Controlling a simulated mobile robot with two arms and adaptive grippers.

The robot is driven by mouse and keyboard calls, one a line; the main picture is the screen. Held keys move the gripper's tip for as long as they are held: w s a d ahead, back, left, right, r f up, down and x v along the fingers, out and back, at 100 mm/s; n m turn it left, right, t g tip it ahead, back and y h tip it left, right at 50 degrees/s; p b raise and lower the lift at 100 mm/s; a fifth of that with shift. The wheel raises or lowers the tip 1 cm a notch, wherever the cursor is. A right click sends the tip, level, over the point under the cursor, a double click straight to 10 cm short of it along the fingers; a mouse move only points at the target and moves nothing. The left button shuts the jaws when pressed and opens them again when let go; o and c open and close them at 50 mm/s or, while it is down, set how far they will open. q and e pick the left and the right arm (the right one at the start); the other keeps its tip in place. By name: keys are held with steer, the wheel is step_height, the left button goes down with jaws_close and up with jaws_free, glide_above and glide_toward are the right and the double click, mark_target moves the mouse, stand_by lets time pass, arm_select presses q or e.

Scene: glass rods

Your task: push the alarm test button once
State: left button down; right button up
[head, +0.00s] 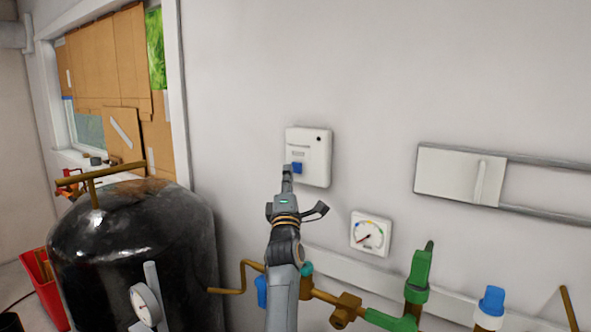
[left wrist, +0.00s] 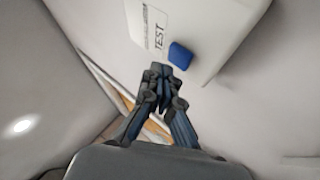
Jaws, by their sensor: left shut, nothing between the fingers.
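The alarm box (head: 310,152) is a white unit on the wall, with a small dark dot near its upper right. Its blue test button (head: 297,168) is at the lower left of its face. In the left wrist view the blue button (left wrist: 180,55) sits beside the printed word TEST on the white box (left wrist: 210,25). My left gripper (head: 287,172) is shut and empty, its tips right by the button's lower left edge. In the left wrist view the fingertips (left wrist: 162,75) overlap the button's edge; I cannot tell whether they touch it. My right gripper is not in view.
A black tank (head: 130,230) with a brass handle stands at left. A gauge (head: 370,234), brass and green pipework (head: 418,270) and a blue-capped fitting (head: 491,300) are below right. A white sliding panel (head: 460,175) is on the right wall. The wall above the box is clear.

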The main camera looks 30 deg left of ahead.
arm_select(q)
steer(key=shift+w, duration=0.15)
stand_by(0.6)
steer(key=shift+w, duration=0.3)
steer(key=shift+w+b, duration=0.35)
steer(key=shift+w, duration=0.1)
stand_by(0.7)
steer(key=shift+s, duration=0.9)
steer(key=shift+p, duration=0.3)
steer(key=s+p, duration=0.1)
steer(key=s, duration=0.4)
steer(key=shift+a, duration=0.15)
